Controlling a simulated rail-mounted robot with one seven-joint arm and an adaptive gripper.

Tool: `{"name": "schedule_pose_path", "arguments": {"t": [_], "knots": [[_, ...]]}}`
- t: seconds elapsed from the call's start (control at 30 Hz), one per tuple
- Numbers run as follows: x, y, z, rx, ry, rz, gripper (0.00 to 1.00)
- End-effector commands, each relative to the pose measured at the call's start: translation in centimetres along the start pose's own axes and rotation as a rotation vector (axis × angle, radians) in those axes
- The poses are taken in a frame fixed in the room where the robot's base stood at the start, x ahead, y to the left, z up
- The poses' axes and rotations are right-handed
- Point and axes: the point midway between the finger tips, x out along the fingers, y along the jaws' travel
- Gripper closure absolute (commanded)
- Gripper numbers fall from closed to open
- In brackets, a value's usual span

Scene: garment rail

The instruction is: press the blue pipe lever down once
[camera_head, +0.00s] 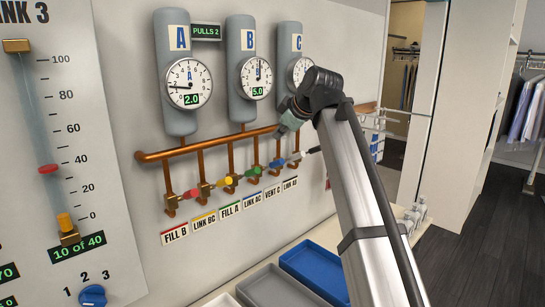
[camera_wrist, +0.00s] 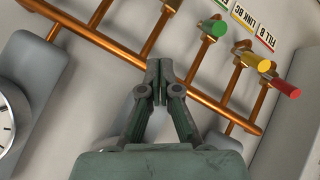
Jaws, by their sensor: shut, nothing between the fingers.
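The blue pipe lever (camera_head: 277,164) sticks out from its valve on the wall, in the row between the green lever (camera_head: 250,173) and the white lever (camera_head: 298,156), above the LINK AC label. My gripper (camera_head: 281,131) is above the row, near the copper pipe and apart from the blue lever. In the wrist view my gripper (camera_wrist: 160,82) is shut and empty, with its fingertips together before the pipes. That view shows the green lever (camera_wrist: 215,28), the yellow lever (camera_wrist: 254,61) and the red lever (camera_wrist: 286,88), but not the blue one.
A copper pipe (camera_head: 180,149) runs above the levers, with branches down to them. Tanks A (camera_head: 176,120), B (camera_head: 240,110) and C (camera_head: 289,42) with gauges hang above. Grey (camera_head: 270,288) and blue (camera_head: 312,268) trays lie below. A level panel (camera_head: 110,150) stands at left.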

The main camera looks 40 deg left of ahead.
Motion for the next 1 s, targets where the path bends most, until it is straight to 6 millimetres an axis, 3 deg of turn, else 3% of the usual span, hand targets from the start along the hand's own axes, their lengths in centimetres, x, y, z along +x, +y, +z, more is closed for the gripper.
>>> {"name": "schedule_pose_path", "arguments": {"t": [0.37,0.87,1.0], "knots": [[1.3,0.1,-0.1,0.002,-0.001,-0.002,1.00],[10.2,0.1,-0.2,0.003,-0.001,-0.003,1.00],[10.3,0.0,2.2,0.004,-0.002,0.001,1.00]]}}
